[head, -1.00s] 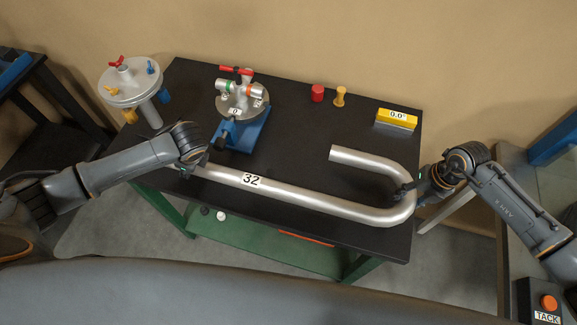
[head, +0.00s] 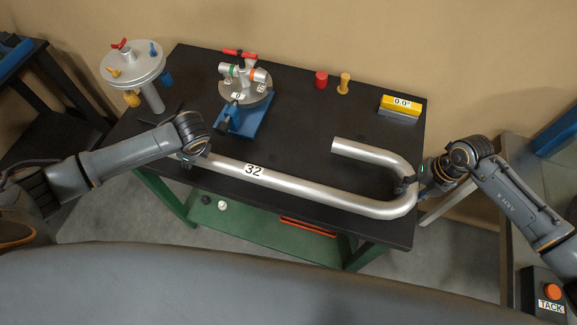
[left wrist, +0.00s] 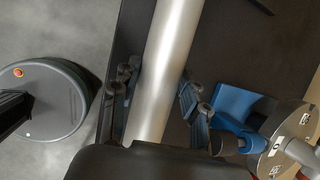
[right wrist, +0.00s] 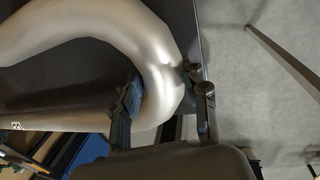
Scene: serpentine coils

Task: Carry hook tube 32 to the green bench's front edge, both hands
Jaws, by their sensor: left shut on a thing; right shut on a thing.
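Hook tube 32 (head: 300,187) is a silvery J-shaped tube with a "32" label. It lies over the front part of the dark-topped, green-legged bench (head: 290,138), long leg along the front edge, bend at the right, short leg pointing back left. My left gripper (head: 196,158) is shut on the straight leg near its left end; in the left wrist view its fingers flank the tube (left wrist: 165,70). My right gripper (head: 405,187) is shut on the bend, which also shows in the right wrist view (right wrist: 160,75). I cannot tell whether the tube touches the bench top.
Behind the tube stand a blue-based fixture (head: 245,118), a red cylinder (head: 321,79), a yellow peg (head: 343,83) and a yellow gauge block (head: 400,104). A round-topped stand (head: 133,63) is at the bench's left.

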